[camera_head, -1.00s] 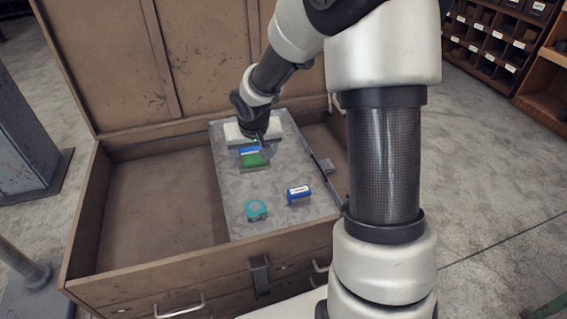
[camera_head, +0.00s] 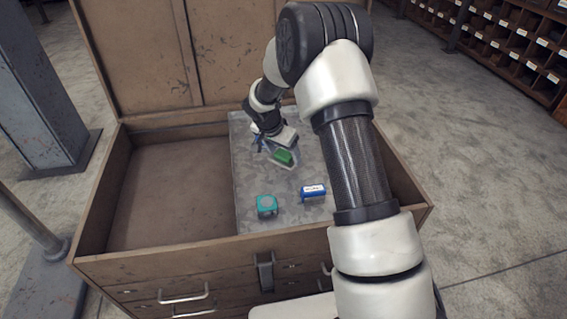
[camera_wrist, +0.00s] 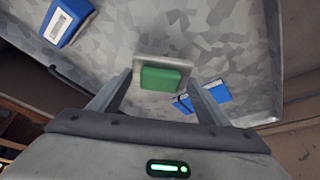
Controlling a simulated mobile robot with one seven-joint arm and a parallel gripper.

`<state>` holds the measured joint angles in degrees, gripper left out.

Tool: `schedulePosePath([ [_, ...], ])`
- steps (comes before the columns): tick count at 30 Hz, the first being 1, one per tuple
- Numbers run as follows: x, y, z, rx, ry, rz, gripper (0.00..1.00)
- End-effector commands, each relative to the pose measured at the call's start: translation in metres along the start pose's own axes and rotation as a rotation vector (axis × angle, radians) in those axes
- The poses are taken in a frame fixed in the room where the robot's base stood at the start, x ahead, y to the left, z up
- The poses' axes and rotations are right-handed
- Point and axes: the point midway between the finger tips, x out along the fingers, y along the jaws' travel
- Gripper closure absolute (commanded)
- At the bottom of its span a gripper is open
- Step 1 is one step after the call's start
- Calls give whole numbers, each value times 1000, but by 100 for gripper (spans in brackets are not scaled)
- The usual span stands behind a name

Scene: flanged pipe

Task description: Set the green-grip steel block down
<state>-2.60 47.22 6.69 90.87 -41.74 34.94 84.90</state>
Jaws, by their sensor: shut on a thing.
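The steel block with its green grip (camera_head: 284,157) is below my gripper (camera_head: 283,145), over the back part of the grey metal tray (camera_head: 250,190). In the wrist view the block's green grip (camera_wrist: 165,78) sits between the two fingertips of my gripper (camera_wrist: 162,80), with a pale steel plate around its far side. My gripper is shut on it. The block looks turned at an angle to the tray in the head view. I cannot tell whether its underside touches the tray.
A blue item with a white label (camera_head: 313,192) and a teal tape measure (camera_head: 267,205) lie on the tray's front part. Another blue item (camera_wrist: 205,97) is close beside the block. The wooden chest (camera_head: 190,245) has an empty left side (camera_head: 170,190).

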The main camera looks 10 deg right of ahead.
Motion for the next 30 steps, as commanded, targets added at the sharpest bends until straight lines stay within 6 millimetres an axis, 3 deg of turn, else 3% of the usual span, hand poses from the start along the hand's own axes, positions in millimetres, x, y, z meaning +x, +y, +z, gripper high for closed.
schedulePosePath([
  [10, 35, 0, 14, 0, 1, -2, 67],
  [23, 40, -1, 16, 0, 2, -4, 67],
  [24, 40, 0, 16, 0, 1, -2, 27],
  [27, 39, 0, 16, -1, 0, -2, 11],
  [30, 39, 0, 16, -1, 0, -2, 11],
])
